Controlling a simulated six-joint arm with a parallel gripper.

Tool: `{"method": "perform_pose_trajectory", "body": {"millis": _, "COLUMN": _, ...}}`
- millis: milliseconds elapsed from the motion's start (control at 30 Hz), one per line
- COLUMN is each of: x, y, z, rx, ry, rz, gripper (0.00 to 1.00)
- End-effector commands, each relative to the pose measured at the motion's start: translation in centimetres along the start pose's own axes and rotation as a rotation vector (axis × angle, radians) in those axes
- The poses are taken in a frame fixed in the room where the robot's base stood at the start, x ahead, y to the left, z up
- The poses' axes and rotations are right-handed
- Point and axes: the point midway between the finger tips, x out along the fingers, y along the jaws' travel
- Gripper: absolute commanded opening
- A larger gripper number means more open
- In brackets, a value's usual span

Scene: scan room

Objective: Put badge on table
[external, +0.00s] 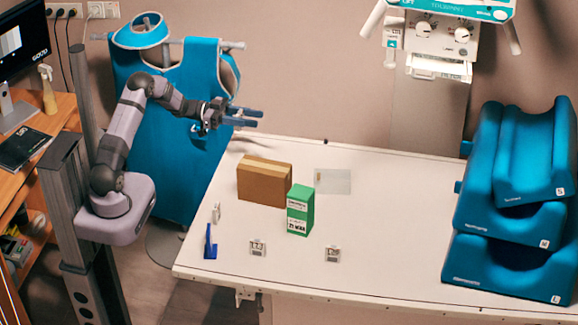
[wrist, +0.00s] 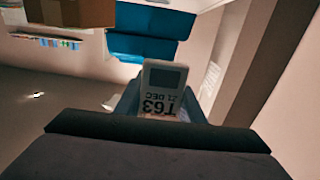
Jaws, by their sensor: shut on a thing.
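My gripper (external: 246,117) is raised above the back left of the white table (external: 390,240), its blue fingers pointing right. In the wrist view my gripper (wrist: 158,106) is shut on a white badge (wrist: 164,80). The badge has a grey window and upside-down print that looks like "T63" and "21 DEC". It stands up between the fingers, its lower end hidden by the gripper. I cannot make out this badge in the external view. Two small white tags with dark print lie near the table's front, a left tag (external: 258,248) and a right tag (external: 332,254).
A brown box (external: 264,184), a green carton (external: 300,211), a clear sheet (external: 333,181), a blue stand (external: 210,242) and a small white piece (external: 216,213) are on the table. Blue cushions (external: 510,215) fill its right end. The tabletop between carton and cushions is clear.

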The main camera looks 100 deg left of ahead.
Motion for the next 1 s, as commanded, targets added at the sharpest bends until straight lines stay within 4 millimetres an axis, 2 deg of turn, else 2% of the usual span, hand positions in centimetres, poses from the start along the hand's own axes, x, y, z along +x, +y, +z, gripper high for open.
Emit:
{"method": "perform_pose_trajectory", "body": {"millis": 733, "x": 0.0, "y": 0.0, "z": -0.1, "rx": 0.0, "ry": 0.0, "rz": 0.0, "gripper": 0.1}}
{"method": "perform_pose_trajectory", "body": {"millis": 867, "x": 0.0, "y": 0.0, "z": 0.6, "rx": 0.0, "ry": 0.0, "rz": 0.0, "gripper": 0.1}}
{"method": "perform_pose_trajectory", "body": {"millis": 1000, "x": 0.0, "y": 0.0, "z": 2.1, "rx": 0.0, "ry": 0.0, "rz": 0.0, "gripper": 0.1}}
